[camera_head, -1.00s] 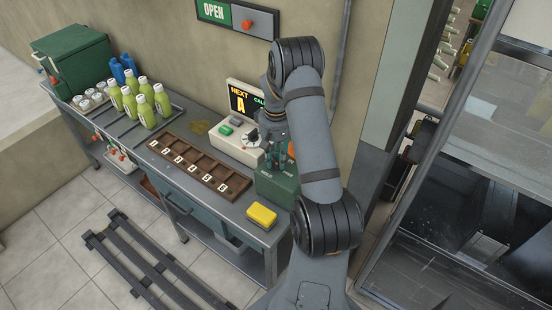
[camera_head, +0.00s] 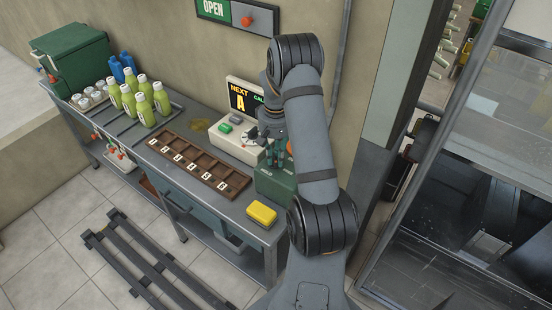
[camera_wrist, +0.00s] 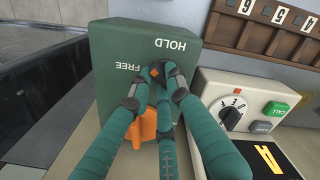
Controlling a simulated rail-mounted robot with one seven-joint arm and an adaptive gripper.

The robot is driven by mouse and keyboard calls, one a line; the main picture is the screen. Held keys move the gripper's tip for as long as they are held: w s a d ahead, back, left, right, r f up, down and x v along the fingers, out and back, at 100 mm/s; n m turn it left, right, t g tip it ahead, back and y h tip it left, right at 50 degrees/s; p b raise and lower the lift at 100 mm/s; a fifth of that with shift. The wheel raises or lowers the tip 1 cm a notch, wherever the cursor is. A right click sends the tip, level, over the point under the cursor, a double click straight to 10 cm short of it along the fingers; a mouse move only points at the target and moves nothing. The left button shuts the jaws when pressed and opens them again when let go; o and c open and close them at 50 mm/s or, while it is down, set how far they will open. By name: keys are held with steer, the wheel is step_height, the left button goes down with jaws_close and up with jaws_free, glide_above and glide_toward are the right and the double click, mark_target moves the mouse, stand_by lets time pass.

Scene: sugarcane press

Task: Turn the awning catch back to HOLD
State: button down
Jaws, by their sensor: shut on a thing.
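The awning catch is a green box (camera_wrist: 190,28) with white HOLD and FREE lettering, upside down in the wrist view. In the head view the box (camera_head: 273,186) stands at the right end of the bench. An orange lever (camera_wrist: 145,128) shows between my teal fingers, below the lettering. My gripper (camera_wrist: 160,80) is shut on the orange catch, its fingertips around the dark hub near the lettering. The fingers hide much of the hub, so I cannot tell exactly which label the catch points at. In the head view my arm partly hides the gripper (camera_head: 277,150).
A cream call unit (camera_wrist: 215,90) with a dial (camera_wrist: 234,115) and green CALL button stands close beside the box. A wooden tray (camera_head: 203,150), yellow block (camera_head: 262,214) and several bottles (camera_head: 145,103) are on the bench (camera_head: 225,208). A glass panel (camera_head: 470,170) is at right.

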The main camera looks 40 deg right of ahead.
mark_target(274, 159)
steer(key=m+b, duration=0.4)
steer(key=m, duration=0.1)
steer(key=shift+a+f, duration=0.15)
steer(key=m+b, duration=0.3)
steer(key=m, duration=0.2)
steer(key=shift+w+a, duration=0.1)
steer(key=shift+r+m+b, duration=0.2)
steer(key=shift+m+b, duration=0.1)
steer(key=c, duration=1.6)
jaws_free()
steer(key=shift+c, duration=0.2)
step_height(274, 159, up, 12)
steer(key=shift+f, duration=0.15)
